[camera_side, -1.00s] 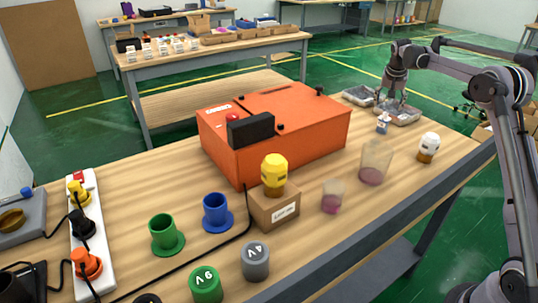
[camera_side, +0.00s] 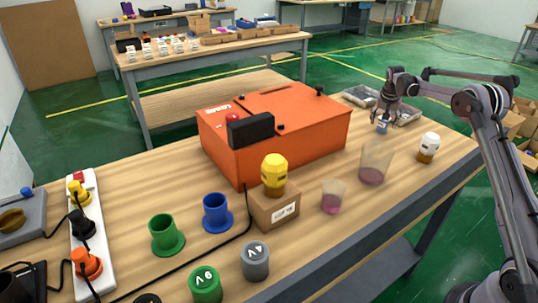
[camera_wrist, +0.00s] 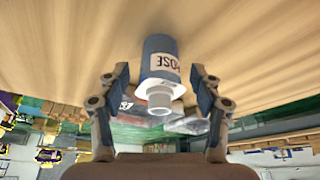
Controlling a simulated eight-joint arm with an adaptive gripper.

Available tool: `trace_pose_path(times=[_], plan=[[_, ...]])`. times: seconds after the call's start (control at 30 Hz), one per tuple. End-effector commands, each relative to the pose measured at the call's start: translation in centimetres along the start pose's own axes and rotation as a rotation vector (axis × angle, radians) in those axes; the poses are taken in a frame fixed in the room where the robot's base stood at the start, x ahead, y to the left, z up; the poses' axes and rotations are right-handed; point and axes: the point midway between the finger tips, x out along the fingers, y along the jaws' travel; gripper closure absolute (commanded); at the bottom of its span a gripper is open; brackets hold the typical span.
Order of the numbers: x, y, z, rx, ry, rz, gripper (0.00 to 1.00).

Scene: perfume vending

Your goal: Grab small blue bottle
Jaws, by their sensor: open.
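The small blue bottle (camera_wrist: 160,62) has a white label, a white shoulder and a white cap. In the wrist view it lies between the two open fingers of my gripper (camera_wrist: 160,90), with a gap on each side. In the side view the bottle (camera_side: 382,127) stands at the far right of the table, mostly hidden by my gripper (camera_side: 383,118), which is directly at it from above. The fingers are apart and do not visibly touch the bottle.
Grey metal trays (camera_side: 360,96) lie just behind the bottle. A clear beaker (camera_side: 375,163) with pink liquid and a white-topped bottle (camera_side: 428,147) stand nearer the front. A large orange box (camera_side: 300,118) is to the left. Bare wood surrounds the bottle's near side.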

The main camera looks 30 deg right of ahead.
Motion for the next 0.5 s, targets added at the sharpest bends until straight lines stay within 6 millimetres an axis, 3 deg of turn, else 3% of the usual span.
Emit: trace_pose_path(times=[0.1,0.3,0.5], plan=[[-0.01,0.0,0.0,0.0,0.0,0.0,0.35],[-0.04,0.0,0.01,0.0,0.0,0.0,0.92],[-0.04,-0.02,0.01,0.0,0.0,0.0,0.93]])
